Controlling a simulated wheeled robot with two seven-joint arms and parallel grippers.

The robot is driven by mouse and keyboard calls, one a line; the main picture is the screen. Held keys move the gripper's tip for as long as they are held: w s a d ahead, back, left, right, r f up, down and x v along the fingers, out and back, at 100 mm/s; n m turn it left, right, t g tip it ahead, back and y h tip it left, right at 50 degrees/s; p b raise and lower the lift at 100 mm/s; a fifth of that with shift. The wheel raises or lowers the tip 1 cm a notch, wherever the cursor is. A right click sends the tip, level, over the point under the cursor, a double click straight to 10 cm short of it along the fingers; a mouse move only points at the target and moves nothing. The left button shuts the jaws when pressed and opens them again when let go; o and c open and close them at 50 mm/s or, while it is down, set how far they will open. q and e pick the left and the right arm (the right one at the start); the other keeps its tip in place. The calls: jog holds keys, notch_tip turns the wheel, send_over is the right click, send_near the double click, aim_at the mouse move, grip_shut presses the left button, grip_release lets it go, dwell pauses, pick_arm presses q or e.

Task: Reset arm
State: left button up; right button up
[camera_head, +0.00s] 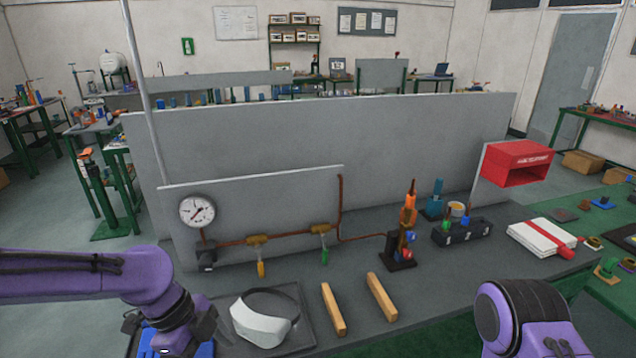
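My purple left arm comes in from the left and bends down at the front left of the grey bench. Its gripper end (205,326) is low, just left of a white visor-like headset on a dark tray. The fingers are small and partly hidden, so I cannot tell whether they are open or shut. Something blue (205,349) shows below the wrist. My purple right arm shows at the bottom right, in front of the bench edge. Its gripper is outside the picture.
The headset (262,322) lies on a tray (302,318). Two wooden bars (333,309) lie beside it. Behind stand a gauge (197,211), copper pipe with valves (258,240), and an orange-topped torch-like device (408,215). A red box (519,155) and white folded cloth (541,238) are at right.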

pick_arm(q)
jog(key=s+f+n+t+b, duration=0.1)
jog(key=s+f+n+b, duration=0.15)
jog(key=f+n, duration=0.65)
jog(key=s+f+n+t+b, duration=0.1)
jog(key=s+f+n, duration=0.3)
jog(key=f, duration=0.9)
jog(key=s+a+f+n+t+y+b, duration=0.1)
jog(key=s+a+f+n+y+b, duration=0.1)
jog(key=s+a+f+n+y, duration=0.5)
jog(key=s+a+f+n, duration=0.4)
jog(key=s+f+n, duration=0.1)
jog(key=n, duration=0.1)
jog(key=shift+a+f+t+b, duration=0.15)
jog(key=shift+f+t+b, duration=0.15)
jog(key=shift+f+b, duration=0.05)
pick_arm(e)
notch_tip(320, 180, down, 6)
jog(key=shift+s, duration=0.15)
pick_arm(q)
jog(key=shift+s, duration=0.1)
